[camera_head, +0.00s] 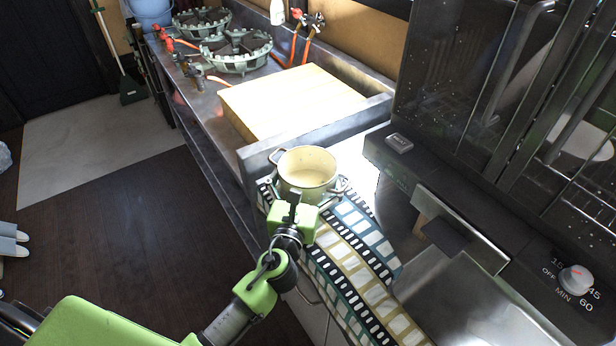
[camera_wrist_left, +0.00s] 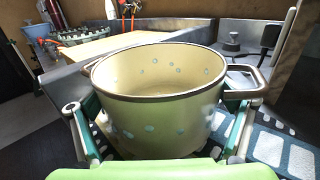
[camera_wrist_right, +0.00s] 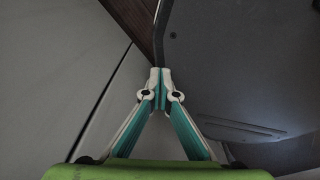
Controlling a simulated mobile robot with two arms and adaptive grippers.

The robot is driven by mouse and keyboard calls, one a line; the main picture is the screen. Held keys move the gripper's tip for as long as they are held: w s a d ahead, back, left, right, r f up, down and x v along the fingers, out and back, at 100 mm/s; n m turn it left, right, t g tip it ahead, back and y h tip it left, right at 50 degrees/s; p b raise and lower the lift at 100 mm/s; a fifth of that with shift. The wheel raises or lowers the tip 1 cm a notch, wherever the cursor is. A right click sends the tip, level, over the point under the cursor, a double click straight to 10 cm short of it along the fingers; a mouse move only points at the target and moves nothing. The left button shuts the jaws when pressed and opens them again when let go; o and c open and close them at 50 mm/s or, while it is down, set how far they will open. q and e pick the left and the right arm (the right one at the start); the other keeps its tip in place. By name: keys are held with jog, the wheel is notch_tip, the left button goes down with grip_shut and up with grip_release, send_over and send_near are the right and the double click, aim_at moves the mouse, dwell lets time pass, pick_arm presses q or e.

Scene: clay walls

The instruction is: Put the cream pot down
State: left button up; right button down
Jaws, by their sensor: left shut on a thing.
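The cream pot (camera_head: 307,168) is upright and looks empty inside, with a loop handle at each side. It is over the far end of the patterned cloth, beside the sink-side rim. My left gripper (camera_head: 308,192) is shut on the cream pot, with a finger on either side of its body. In the left wrist view the pot (camera_wrist_left: 160,125) fills the middle, and its base is hidden, so I cannot tell whether it touches the cloth. My right gripper (camera_wrist_right: 159,78) shows only in the right wrist view, with its fingertips together and nothing between them.
The patterned cloth (camera_head: 352,262) runs along the steel counter toward me. A pale board (camera_head: 290,100) lies beyond the raised metal rim. Green burners (camera_head: 236,52) are farther back. A dark appliance with a timer knob (camera_head: 575,279) stands at the right.

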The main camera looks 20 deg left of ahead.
pick_arm(q)
jog(key=shift+r, duration=0.15)
jog(key=o, duration=1.2)
jog(key=shift+f, duration=0.25)
jog(key=shift+o, duration=0.2)
jog(key=shift+r, duration=0.15)
jog(key=s, duration=0.3)
jog(key=s+b, duration=0.1)
jog(key=s, duration=0.3)
jog(key=s+d, duration=0.1)
jog(key=s, duration=0.3)
jog(key=shift+s+b, duration=0.1)
jog(key=shift+b, duration=0.25)
jog(key=shift+s, duration=0.45)
